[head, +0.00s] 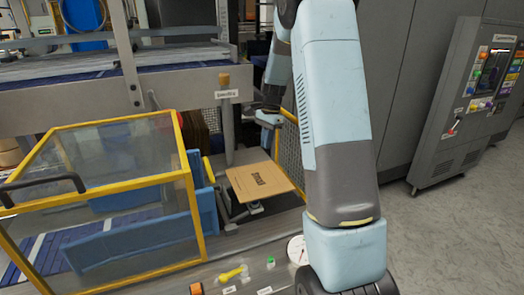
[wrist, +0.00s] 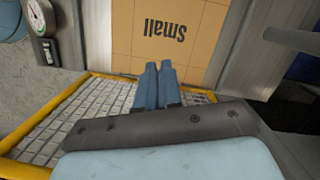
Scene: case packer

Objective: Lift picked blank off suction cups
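The blank (head: 258,186) is a flat tan cardboard sheet printed "Small". In the head view it lies nearly level at the centre, on a dark bracket (head: 238,214); the suction cups under it are hidden. In the wrist view the blank (wrist: 190,62) shows at the top, with its print upside down. My gripper (wrist: 158,66) has its two blue-grey fingers close together, with nothing seen between them. The fingertips overlap the blank's near edge in that view; I cannot tell whether they touch it. In the head view my gripper (head: 268,119) is above and behind the blank.
A yellow-framed clear guard (head: 100,190) with blue panels stands left of the blank. A yellow mesh fence (head: 290,145) is to its right. A round gauge (head: 297,249) and a yellow handle (head: 231,274) are on the near ledge. A control cabinet (head: 470,105) stands far right, beside open floor.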

